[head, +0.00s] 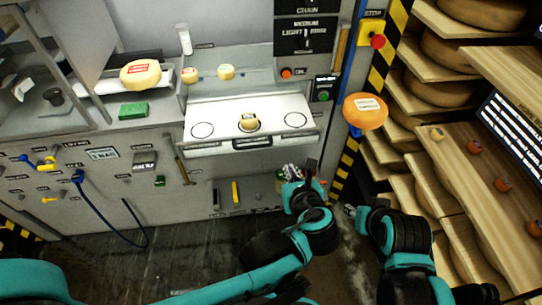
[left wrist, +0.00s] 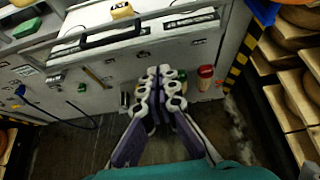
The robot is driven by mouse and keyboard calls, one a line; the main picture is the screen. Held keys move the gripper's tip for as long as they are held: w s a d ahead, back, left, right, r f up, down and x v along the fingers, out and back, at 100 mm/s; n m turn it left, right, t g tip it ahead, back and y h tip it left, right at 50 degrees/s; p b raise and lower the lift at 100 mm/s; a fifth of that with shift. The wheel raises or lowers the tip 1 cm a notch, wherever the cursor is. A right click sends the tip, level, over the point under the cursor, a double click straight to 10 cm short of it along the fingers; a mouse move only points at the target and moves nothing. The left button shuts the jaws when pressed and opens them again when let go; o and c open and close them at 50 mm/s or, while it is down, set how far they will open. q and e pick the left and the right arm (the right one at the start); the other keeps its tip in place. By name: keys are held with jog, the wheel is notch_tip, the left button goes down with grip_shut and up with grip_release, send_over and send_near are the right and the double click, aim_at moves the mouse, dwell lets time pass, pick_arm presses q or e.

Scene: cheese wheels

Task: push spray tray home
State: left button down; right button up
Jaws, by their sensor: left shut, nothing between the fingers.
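The white spray tray (head: 222,113) juts from the machine in the head view, with ring marks on its top and a dark handle (head: 252,143) on its front. A small yellow cheese (head: 249,123) sits on the middle mark. The handle also shows in the left wrist view (left wrist: 110,37). My left gripper (head: 293,171) is shut and empty, below and to the right of the tray front, apart from it. Its closed fingers show in the left wrist view (left wrist: 160,74). My right gripper (head: 350,211) is at the lower right, away from the tray; its fingers are too small to read.
A large orange cheese (head: 365,111) is to the tray's right, beside a blue post. Wooden racks (head: 410,165) with cheese wheels fill the right side. A yellow cheese wheel (head: 140,74) and green block (head: 133,110) are at left. A blue hose (head: 108,226) hangs below.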

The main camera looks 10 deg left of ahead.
pick_arm(q)
jog(key=b, duration=0.4)
send_near(279, 143)
notch_tip(279, 143, down, 4)
jog(key=w, duration=0.2)
jog(key=w+a+b, duration=0.1)
jog(key=w, duration=0.1)
jog(key=shift+w+a+r, duration=0.15)
jog(key=shift+w+r, duration=0.05)
jog(key=shift+w+a+r, duration=0.1)
jog(key=shift+w, duration=0.35)
jog(key=shift+w+a, duration=0.1)
jog(key=shift+w, duration=0.15)
jog(key=w+a, duration=0.2)
jog(key=w, duration=0.5)
jog(key=w+a, duration=0.2)
jog(key=w, duration=0.5)
jog(key=w+a, duration=0.2)
jog(key=w, duration=0.5)
jog(key=shift+w+a, duration=0.1)
jog(key=shift+w, duration=0.2)
jog(key=shift+w+r+p, duration=0.1)
jog(key=shift+w+p, duration=0.15)
jog(key=shift+p, duration=0.05)
jog(key=shift+r, duration=0.1)
